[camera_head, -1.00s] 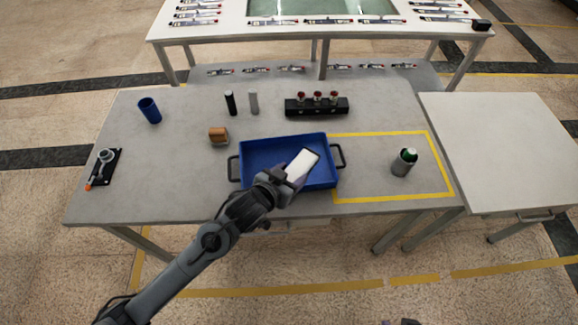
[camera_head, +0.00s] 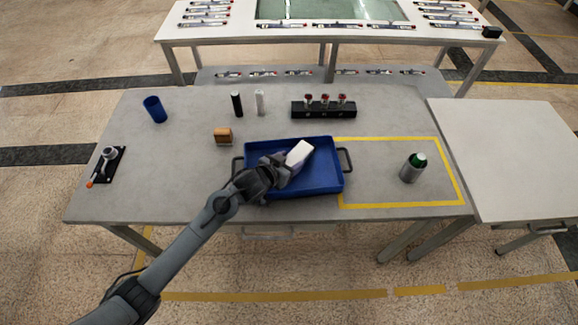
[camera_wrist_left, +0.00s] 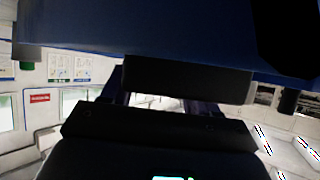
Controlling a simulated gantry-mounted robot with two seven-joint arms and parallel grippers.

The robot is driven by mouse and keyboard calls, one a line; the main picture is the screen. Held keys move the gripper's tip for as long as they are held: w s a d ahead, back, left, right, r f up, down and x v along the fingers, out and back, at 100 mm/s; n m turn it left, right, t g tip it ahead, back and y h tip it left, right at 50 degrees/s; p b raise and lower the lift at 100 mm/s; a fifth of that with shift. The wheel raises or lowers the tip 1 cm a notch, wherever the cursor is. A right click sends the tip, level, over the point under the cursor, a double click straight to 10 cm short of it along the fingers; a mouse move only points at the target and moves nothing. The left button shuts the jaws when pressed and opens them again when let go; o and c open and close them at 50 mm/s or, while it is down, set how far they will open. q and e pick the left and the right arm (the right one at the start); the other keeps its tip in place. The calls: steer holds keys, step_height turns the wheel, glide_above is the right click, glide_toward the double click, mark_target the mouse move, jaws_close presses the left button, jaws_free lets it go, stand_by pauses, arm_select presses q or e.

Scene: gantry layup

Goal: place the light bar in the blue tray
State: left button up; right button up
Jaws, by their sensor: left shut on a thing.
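The light bar (camera_head: 299,153) is a white block in the head view, tilted, over the back middle of the blue tray (camera_head: 322,180). My left gripper (camera_head: 285,165) is shut on the light bar, reaching in over the tray from the front left. The gripper hides the bar's lower end, so I cannot tell whether it touches the tray floor. The left wrist view is dark, with a blue surface (camera_wrist_left: 160,30) filling its top, which looks like the tray. My right gripper is in neither view.
A brown block (camera_head: 223,137) and two cylinders, black (camera_head: 237,104) and white (camera_head: 260,102), stand behind the tray. A black rack (camera_head: 323,109) is at the back. A green-topped can (camera_head: 412,168) stands in the yellow outline on the right. The table's left middle is mostly clear.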

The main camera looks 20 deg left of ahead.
arm_select(q)
step_height(320, 180, down, 2)
steer(key=shift+f, duration=0.1)
steer(key=shift+f, duration=0.15)
steer(key=o, duration=1.2)
